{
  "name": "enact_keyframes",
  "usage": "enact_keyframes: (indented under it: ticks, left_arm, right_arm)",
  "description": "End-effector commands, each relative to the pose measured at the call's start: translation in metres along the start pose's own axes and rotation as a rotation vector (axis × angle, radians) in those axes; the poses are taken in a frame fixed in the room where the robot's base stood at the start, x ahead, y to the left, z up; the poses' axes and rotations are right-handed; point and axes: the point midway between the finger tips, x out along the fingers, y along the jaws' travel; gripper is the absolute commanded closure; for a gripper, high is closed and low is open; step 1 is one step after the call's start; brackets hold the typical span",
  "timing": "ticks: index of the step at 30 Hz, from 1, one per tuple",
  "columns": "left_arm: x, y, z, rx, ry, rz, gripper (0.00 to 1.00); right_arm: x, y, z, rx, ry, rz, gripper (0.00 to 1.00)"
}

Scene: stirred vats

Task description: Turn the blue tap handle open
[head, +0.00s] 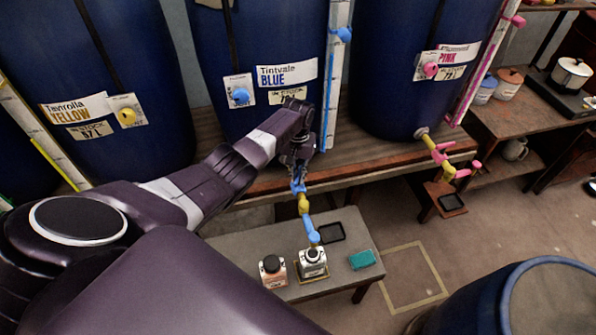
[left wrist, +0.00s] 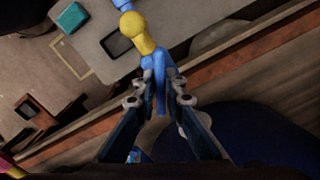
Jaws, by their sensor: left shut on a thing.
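The blue tap hangs from the front of the blue-labelled vat (head: 222,50). It has a yellow body (head: 304,204) and a blue spout (head: 311,231). My left gripper (head: 298,184) is shut on the blue tap handle, which is mostly hidden by the fingers in the head view. In the left wrist view the blue handle (left wrist: 160,88) shows between the two fingers of the gripper (left wrist: 160,82), below the yellow tap body (left wrist: 138,36). My right gripper is not in view.
A second jar with an orange label (head: 272,270), a black tray (head: 331,233) and a teal sponge (head: 362,259) are on the low table. The pink tap (head: 437,152) is to the right. A blue drum (head: 475,303) stands front right. Floor between is open.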

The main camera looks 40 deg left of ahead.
Motion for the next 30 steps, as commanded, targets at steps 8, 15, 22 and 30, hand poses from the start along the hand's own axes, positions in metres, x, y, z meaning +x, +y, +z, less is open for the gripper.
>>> enact_keyframes:
  ticks: [8, 15, 22, 30]
  left_arm:
    - [-0.004, 0.001, -0.002, -0.242, 0.005, 0.004, 1.00]
    - [-0.004, 0.001, -0.003, -0.392, 0.007, 0.004, 1.00]
    - [-0.004, 0.001, -0.004, -0.470, 0.008, 0.004, 1.00]
    - [-0.003, 0.001, -0.004, -0.497, 0.009, 0.005, 1.00]
  right_arm:
    - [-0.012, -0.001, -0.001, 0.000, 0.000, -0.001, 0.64]
    - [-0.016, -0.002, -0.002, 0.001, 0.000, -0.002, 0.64]
    - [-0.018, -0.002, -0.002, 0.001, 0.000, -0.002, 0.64]
    - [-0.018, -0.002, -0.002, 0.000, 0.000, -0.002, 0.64]
